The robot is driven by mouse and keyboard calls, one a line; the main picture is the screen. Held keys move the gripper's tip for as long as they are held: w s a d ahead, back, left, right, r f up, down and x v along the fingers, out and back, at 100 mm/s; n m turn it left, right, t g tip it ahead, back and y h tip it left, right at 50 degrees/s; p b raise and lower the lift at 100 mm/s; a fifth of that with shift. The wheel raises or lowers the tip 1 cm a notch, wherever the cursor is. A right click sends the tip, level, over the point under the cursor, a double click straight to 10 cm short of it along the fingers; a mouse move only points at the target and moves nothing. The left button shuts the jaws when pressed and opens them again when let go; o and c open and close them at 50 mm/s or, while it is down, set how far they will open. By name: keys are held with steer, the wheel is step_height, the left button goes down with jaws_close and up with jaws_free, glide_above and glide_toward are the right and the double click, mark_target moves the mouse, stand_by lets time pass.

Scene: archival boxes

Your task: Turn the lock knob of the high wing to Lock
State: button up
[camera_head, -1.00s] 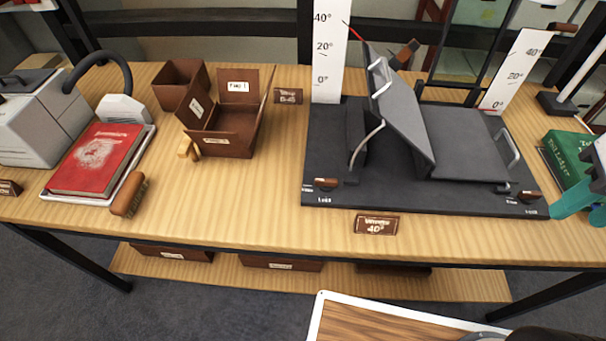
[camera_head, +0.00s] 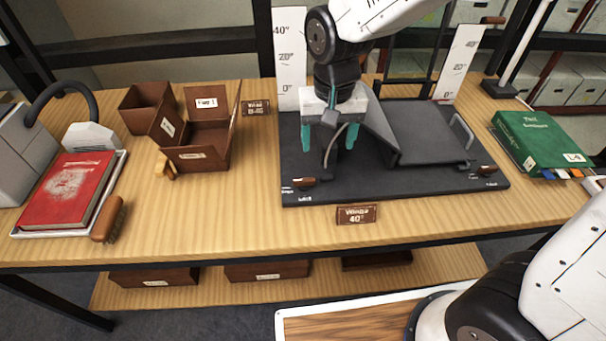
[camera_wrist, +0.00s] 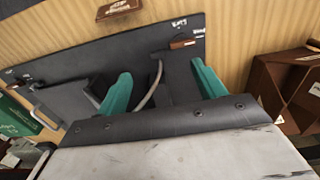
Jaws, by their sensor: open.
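The dark cradle (camera_head: 420,183) stands on the table with two wings. Its left wing (camera_head: 376,122) is tilted up, partly hidden behind my arm; the right wing (camera_head: 430,130) lies lower. A brown lock knob (camera_head: 305,182) is at the cradle's front left corner, beside small white labels, and shows in the wrist view (camera_wrist: 183,44). Another knob (camera_head: 486,169) is at the front right. My gripper (camera_head: 328,140) is open, pointing down over the cradle's left part, behind the left knob and apart from it. A curved wire handle (camera_wrist: 150,92) shows between its fingers; contact is unclear.
A "Wings 40°" sign (camera_head: 356,214) stands in front of the cradle. Upright scales flank it, left (camera_head: 290,60) and right (camera_head: 458,62). A green book (camera_head: 542,140) lies right; an open brown box (camera_head: 205,157) and red book (camera_head: 68,190) lie left.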

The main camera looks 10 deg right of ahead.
glide_above(304, 179)
step_height(304, 179, down, 4)
steer(key=shift+s+f, duration=0.1)
steer(key=shift+f, duration=0.4)
step_height(304, 179, down, 8)
steer(key=shift+r, duration=0.2)
steer(key=c, duration=1)
